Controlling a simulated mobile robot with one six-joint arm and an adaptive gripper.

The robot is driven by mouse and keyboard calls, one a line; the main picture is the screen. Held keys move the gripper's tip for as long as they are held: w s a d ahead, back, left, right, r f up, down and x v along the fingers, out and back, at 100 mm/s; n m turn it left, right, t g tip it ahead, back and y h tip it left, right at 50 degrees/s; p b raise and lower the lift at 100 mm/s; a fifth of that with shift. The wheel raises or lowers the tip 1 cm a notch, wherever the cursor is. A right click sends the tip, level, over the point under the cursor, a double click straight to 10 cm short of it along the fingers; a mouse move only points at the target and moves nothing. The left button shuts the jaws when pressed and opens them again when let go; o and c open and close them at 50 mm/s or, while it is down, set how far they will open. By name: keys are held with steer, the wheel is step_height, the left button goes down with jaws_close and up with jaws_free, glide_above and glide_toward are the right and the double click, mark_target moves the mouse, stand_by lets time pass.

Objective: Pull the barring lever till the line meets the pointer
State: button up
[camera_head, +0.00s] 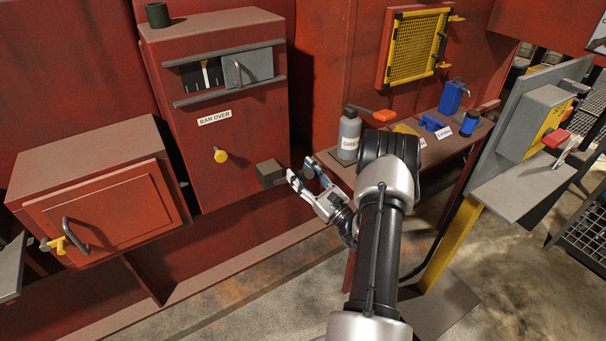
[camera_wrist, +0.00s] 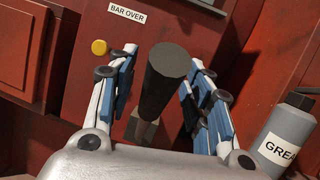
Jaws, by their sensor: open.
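The barring lever shows in the wrist view as a black round bar (camera_wrist: 165,85) rising from a grey block (camera_wrist: 147,130). In the head view a dark block (camera_head: 268,172) sticks out at the lower right of the red BAR OVER box (camera_head: 238,150). My gripper (camera_head: 299,169) is open beside that block. In the wrist view its fingers (camera_wrist: 163,60) stand on either side of the bar, with a gap visible at the right. A window (camera_head: 203,76) in the box shows a pale line and a small yellow pointer; I cannot tell whether they meet exactly.
A grey sliding cover (camera_head: 247,68) sits beside the window. A yellow knob (camera_head: 220,156) is on the box front. A grey grease bottle (camera_head: 349,135) stands on the shelf right of my gripper. A red cabinet (camera_head: 110,215) stands at the left.

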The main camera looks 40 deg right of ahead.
steer(key=v, duration=1.2)
steer(key=shift+c, duration=0.2)
stand_by(0.6)
